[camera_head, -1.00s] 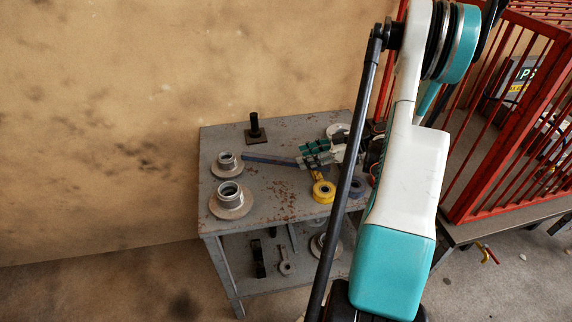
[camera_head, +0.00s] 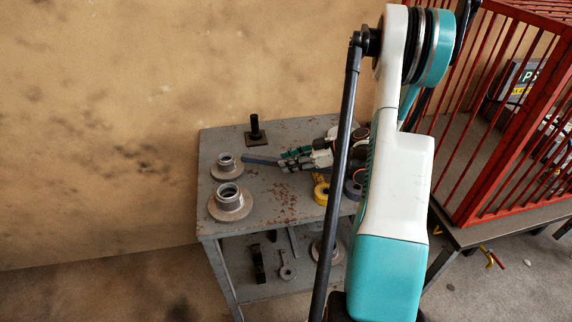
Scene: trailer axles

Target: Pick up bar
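A flat blue-grey bar (camera_head: 262,161) lies across the grey workbench. Its left end shows beside the smaller flanged hub, and its right part is hidden by my gripper. My gripper (camera_head: 290,160) reaches in from the right, low over the bench top, with its green and grey fingers at the bar. I cannot tell whether the fingers touch or close on the bar. My white and teal arm hides the right part of the bench.
Two flanged hubs (camera_head: 230,203) stand at the bench's left. A black post on a plate (camera_head: 255,130) stands at the back. A yellow ring part (camera_head: 321,193) lies below my gripper. A red cage (camera_head: 520,120) stands at the right. Parts lie on the lower shelf (camera_head: 262,290).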

